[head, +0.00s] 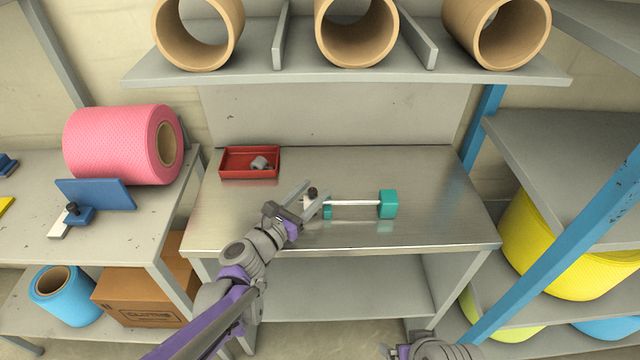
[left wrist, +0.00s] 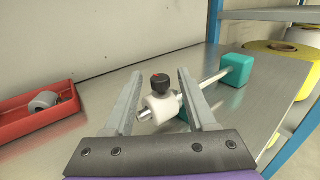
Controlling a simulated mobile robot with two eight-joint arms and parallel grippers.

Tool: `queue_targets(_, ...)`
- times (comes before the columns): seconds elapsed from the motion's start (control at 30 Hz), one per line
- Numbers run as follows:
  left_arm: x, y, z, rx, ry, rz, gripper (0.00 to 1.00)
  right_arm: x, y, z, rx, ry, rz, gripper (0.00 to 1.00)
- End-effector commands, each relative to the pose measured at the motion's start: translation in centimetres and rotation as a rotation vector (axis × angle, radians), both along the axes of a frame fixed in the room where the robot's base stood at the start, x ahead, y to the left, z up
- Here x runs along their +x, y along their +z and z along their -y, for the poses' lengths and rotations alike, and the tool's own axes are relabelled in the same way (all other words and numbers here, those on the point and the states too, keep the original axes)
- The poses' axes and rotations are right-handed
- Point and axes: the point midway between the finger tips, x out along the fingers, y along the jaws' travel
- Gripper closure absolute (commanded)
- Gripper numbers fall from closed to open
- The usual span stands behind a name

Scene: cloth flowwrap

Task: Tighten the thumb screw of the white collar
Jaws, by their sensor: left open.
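The white collar (left wrist: 163,107) sits on a metal rod (left wrist: 215,80) and carries a black thumb screw (left wrist: 160,84) with a small red mark on top. In the head view the black thumb screw (head: 312,192) stands up near the rod's left end. The rod (head: 355,203) runs level between teal blocks, the larger teal block (head: 388,204) at its right end. My left gripper (head: 301,191) is open, and in the left wrist view its fingers (left wrist: 158,88) stand on either side of the collar and screw, apart from the screw. My right arm shows only at the bottom edge.
A red tray (head: 232,174) with grey ring-like parts (head: 260,163) stands at the back left of the steel table (head: 420,235). A shelf with brown tubes (head: 356,30) hangs above. A blue post (head: 570,260) stands on the right. The table's right side is clear.

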Motion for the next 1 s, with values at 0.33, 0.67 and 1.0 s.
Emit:
queue_targets(0.33,2.9,0.0,2.2,0.001,-0.001,0.001,0.44,0.0,-0.1,0.0,0.000,0.000,0.000,0.03)
queue_targets(0.67,2.9,0.0,2.2,0.002,-0.001,0.001,0.54,0.0,-0.1,0.0,0.000,0.000,0.000,0.03)
queue_targets(1.0,2.9,0.0,2.2,0.002,-0.001,0.001,1.00,0.0,-0.1,0.0,0.000,0.000,0.000,0.03)
